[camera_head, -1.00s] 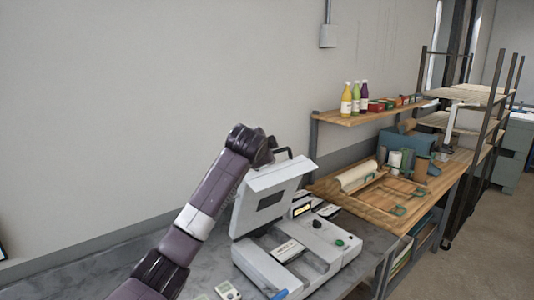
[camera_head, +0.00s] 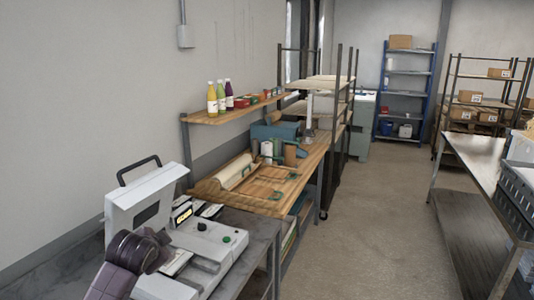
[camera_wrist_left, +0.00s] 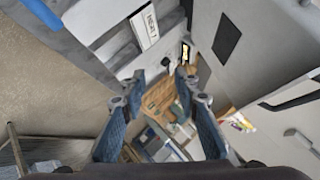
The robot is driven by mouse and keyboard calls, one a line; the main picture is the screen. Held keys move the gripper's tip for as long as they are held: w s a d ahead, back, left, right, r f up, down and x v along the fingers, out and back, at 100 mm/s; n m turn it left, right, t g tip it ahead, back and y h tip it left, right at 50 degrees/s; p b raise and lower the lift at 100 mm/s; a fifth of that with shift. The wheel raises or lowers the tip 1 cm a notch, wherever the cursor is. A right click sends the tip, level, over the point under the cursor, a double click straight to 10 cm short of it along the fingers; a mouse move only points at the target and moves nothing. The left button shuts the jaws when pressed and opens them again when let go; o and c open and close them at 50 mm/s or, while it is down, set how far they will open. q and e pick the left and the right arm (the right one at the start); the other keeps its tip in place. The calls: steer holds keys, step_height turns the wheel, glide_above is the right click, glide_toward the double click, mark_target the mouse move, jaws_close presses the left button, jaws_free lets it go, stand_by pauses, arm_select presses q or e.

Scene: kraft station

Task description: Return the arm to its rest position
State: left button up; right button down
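My left arm (camera_head: 138,252) comes in at the lower left of the head view, in front of the white-grey machine (camera_head: 205,258) with its lid (camera_head: 146,203) raised. The left gripper itself cannot be made out in the head view. In the left wrist view my left gripper (camera_wrist_left: 160,84) has its two blue-grey fingers well apart, with nothing between them. The machine's pale body and a label also show close by in that view. My right gripper is in neither view.
The machine stands on a grey table (camera_head: 262,228). Beyond it is a wooden bench (camera_head: 262,205) with a roll and several containers, under a shelf (camera_head: 215,119) with bottles. A metal table (camera_head: 480,165) with a grey crate (camera_head: 515,195) stands at right. The floor (camera_head: 385,210) between is clear.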

arm_select(q)
steer(key=s+d+f+n+g+h, duration=0.15)
steer(key=s+d+f, duration=0.25)
steer(key=s+f, duration=0.75)
steer(key=s+d+f+n+g, duration=0.3)
steer(key=s+f, duration=0.4)
steer(key=s, duration=0.9)
steer(key=s+d+f+n+g, duration=0.1)
steer(key=s, duration=0.7)
steer(key=s+d+f+n+g, duration=0.1)
steer(key=s+f+n, duration=0.1)
steer(key=s, duration=0.6)
step_height(320, 180, down, 32)
steer(key=s+g+b, duration=0.1)
steer(key=s+b, duration=0.1)
steer(key=b, duration=0.6)
steer(key=s+a+f+b, duration=0.1)
steer(key=s+f+b, duration=0.2)
steer(key=s+f, duration=0.5)
steer(key=s+a+f+m+g+b, duration=0.1)
steer(key=s+a+f+b, duration=0.1)
steer(key=s+f, duration=0.7)
step_height(320, 180, down, 7)
steer(key=shift+r+b, duration=0.1)
steer(key=shift+b, duration=0.65)
